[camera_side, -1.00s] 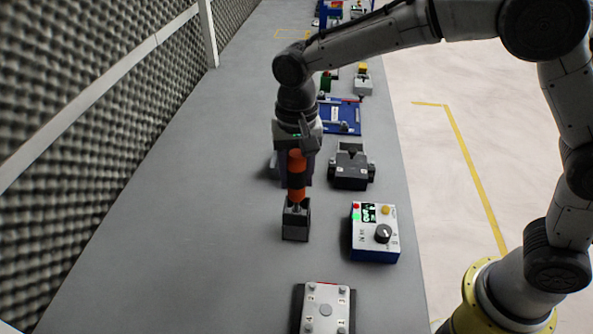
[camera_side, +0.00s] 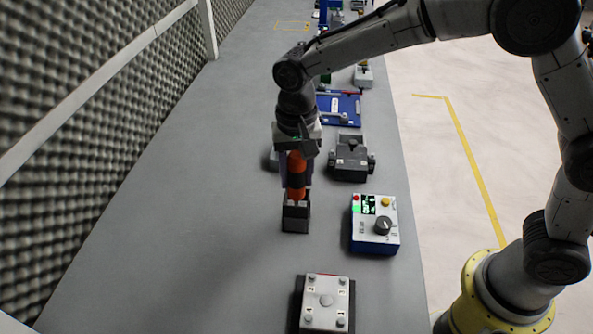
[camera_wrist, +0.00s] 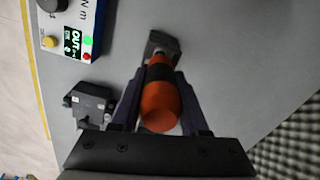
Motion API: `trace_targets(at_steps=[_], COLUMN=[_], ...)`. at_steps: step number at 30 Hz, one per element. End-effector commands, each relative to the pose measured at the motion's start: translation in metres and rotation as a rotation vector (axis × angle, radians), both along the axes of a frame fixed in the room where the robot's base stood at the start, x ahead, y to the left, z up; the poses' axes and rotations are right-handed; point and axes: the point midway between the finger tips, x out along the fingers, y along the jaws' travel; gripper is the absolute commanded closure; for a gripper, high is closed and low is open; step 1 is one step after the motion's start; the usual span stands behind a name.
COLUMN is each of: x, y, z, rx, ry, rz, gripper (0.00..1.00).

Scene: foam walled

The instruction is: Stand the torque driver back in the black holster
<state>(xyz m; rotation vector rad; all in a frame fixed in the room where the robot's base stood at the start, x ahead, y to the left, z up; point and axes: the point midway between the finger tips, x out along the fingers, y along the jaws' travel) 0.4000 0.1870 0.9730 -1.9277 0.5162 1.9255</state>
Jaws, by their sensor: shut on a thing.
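The torque driver (camera_side: 296,189) is orange with a black band and stands upright in the side view. My gripper (camera_side: 296,160) is shut on its upper part. The black holster (camera_side: 295,219) is a small block on the grey bench directly under the driver. The driver's lower end is at the holster's top opening; how deep it sits inside I cannot tell. In the wrist view the driver (camera_wrist: 160,103) lies between the two fingers of my gripper (camera_wrist: 160,110), with the holster (camera_wrist: 163,45) beyond it.
A blue-and-white control box (camera_side: 374,223) with a knob and green display stands right of the holster. A grey plate with bolts (camera_side: 325,302) lies nearer the camera. A dark fixture (camera_side: 350,160) sits behind. The bench left of the holster is clear, up to the foam wall (camera_side: 80,120).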

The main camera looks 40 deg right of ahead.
Motion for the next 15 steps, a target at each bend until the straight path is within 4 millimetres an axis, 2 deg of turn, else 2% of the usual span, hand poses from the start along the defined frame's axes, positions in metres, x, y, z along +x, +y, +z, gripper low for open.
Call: trace_targets(at_steps=[15], x=[0.000], y=[0.000], z=[-0.011], rx=[0.000], ry=[-0.001], rz=[0.000], gripper=[1.00])
